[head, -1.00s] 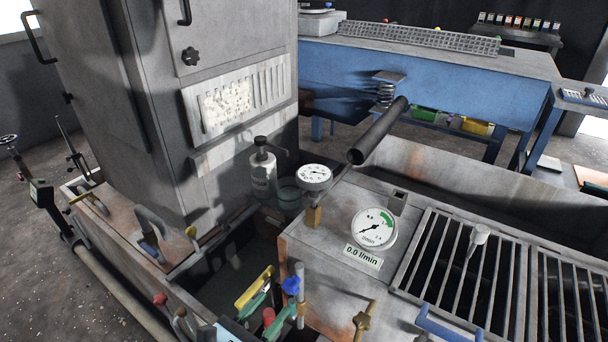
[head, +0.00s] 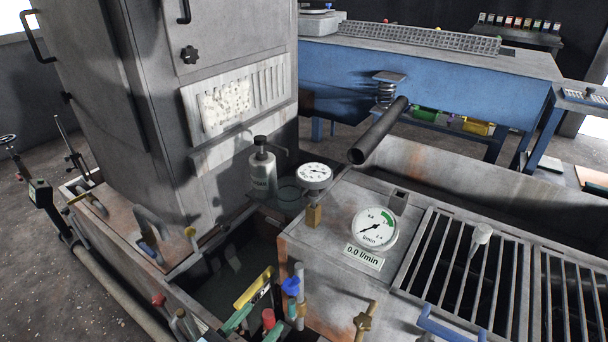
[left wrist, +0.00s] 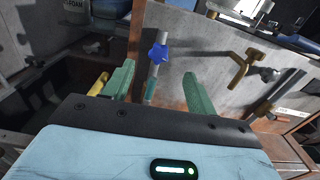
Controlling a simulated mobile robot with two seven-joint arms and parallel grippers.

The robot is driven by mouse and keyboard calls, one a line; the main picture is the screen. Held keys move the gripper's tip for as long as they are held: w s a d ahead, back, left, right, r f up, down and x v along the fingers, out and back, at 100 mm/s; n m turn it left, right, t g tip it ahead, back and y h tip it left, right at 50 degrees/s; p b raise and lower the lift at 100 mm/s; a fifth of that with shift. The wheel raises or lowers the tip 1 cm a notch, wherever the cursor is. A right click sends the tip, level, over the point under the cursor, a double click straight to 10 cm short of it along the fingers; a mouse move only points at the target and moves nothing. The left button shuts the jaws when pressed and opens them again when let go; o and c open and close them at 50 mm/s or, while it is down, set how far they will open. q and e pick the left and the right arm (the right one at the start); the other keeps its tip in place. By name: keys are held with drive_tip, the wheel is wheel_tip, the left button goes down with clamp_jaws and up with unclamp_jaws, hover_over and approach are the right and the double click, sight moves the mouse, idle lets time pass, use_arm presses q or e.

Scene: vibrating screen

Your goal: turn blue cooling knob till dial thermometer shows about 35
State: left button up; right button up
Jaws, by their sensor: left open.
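The blue cooling knob (head: 291,286) is star-shaped and sits on an upright pipe at the tank's near left corner. It also shows in the left wrist view (left wrist: 158,53), ahead of and between the fingers. My left gripper (head: 262,316) is open, with green fingers, to the lower left of the knob. In the left wrist view the gripper (left wrist: 158,72) is empty and apart from the knob. The dial thermometer (head: 314,175) is a round white dial on a brass fitting; its reading is too small to tell. My right gripper is not in view.
A flow gauge (head: 376,228) stands above a "0.0 l/min" label. A brass valve (head: 363,320) is right of the knob. A yellow bar (head: 253,287) and a red cap (head: 268,318) lie close to my left fingers. A grate (head: 460,262) covers the tank's right.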

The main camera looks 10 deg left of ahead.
sight(287, 288)
use_arm(q)
drive_tip(key=shift+b+v, duration=0.5)
drive_tip(key=shift+v, duration=0.9)
drive_tip(key=shift+p+x, duration=0.8)
drive_tip(key=shift+x, duration=1.3)
drive_tip(key=p+x, duration=0.1)
drive_tip(key=x, duration=0.5)
drive_tip(key=shift+w+d, duration=0.1)
drive_tip(key=shift+w, duration=0.15)
drive_tip(key=shift+w+d, duration=0.25)
drive_tip(key=shift+w, duration=0.35)
